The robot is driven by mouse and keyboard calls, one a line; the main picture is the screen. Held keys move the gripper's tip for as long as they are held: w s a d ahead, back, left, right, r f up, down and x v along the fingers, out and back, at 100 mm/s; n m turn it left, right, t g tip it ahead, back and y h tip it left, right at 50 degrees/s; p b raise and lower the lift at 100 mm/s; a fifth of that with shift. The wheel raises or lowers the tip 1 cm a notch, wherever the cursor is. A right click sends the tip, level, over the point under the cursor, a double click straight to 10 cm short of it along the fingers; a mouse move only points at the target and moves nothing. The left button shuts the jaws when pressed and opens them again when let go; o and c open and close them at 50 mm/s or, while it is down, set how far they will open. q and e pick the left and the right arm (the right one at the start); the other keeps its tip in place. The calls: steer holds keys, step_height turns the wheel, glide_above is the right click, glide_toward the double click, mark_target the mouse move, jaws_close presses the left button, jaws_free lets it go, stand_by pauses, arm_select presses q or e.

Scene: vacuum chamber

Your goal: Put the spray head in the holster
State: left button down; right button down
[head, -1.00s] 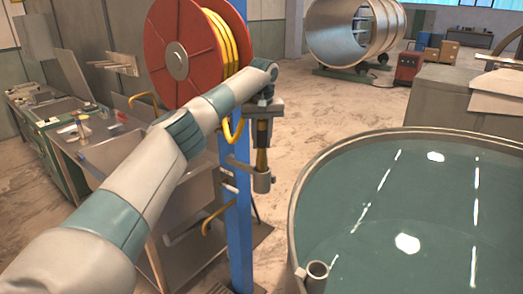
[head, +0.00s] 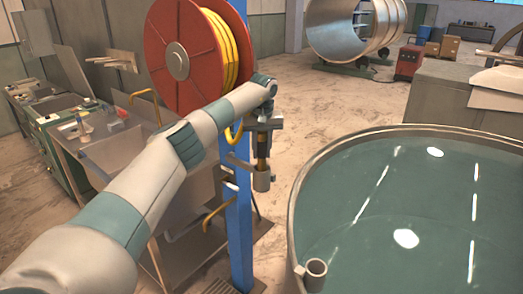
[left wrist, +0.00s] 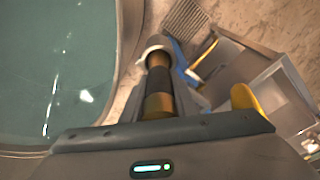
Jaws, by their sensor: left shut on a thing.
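My left gripper (head: 264,123) is shut on the spray head (head: 262,151), a brass and black cylinder that hangs upright below it. The grey cup-shaped holster (head: 262,181) is held out from the blue post. The lower end of the spray head is at the holster's mouth and appears to be inside it; how deep is hidden. In the left wrist view the spray head (left wrist: 158,85) runs away from the jaws into the pale holster ring (left wrist: 153,45). My right gripper is not in view.
A metal sink bench (head: 115,150) is at left.

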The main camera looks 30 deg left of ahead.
arm_select(q)
steer(key=shift+f, duration=0.5)
steer(key=c, duration=1.5)
jaws_free()
steer(key=shift+o, duration=0.5)
steer(key=shift+r, duration=0.15)
